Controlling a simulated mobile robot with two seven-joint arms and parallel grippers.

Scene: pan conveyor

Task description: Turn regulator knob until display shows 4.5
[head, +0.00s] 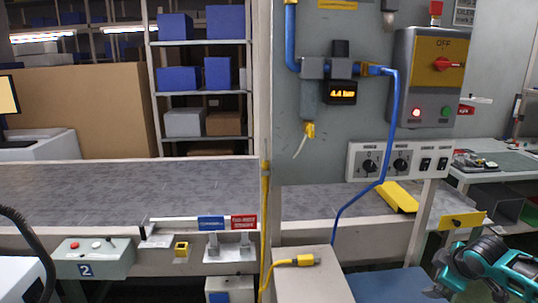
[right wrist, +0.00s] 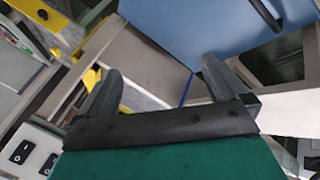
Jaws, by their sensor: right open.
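The regulator (head: 312,68) is a grey unit on the grey panel, with a black knob (head: 340,47) on top. Its small black display (head: 342,92) shows "4.4 bar" in orange. My right gripper (head: 437,288) is at the lower right of the head view, well below and to the right of the regulator and touching nothing there. In the right wrist view its two grey fingers (right wrist: 158,85) are spread apart with nothing between them. The regulator is not seen in the wrist view. My left gripper is not in view.
A blue hose (head: 393,120) runs from the regulator down the panel. A switch box (head: 433,75) with a red rotary handle is to the right. A panel with black knobs (head: 388,162) sits below. A conveyor (head: 110,190) and a yellow bracket (head: 398,196) lie lower.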

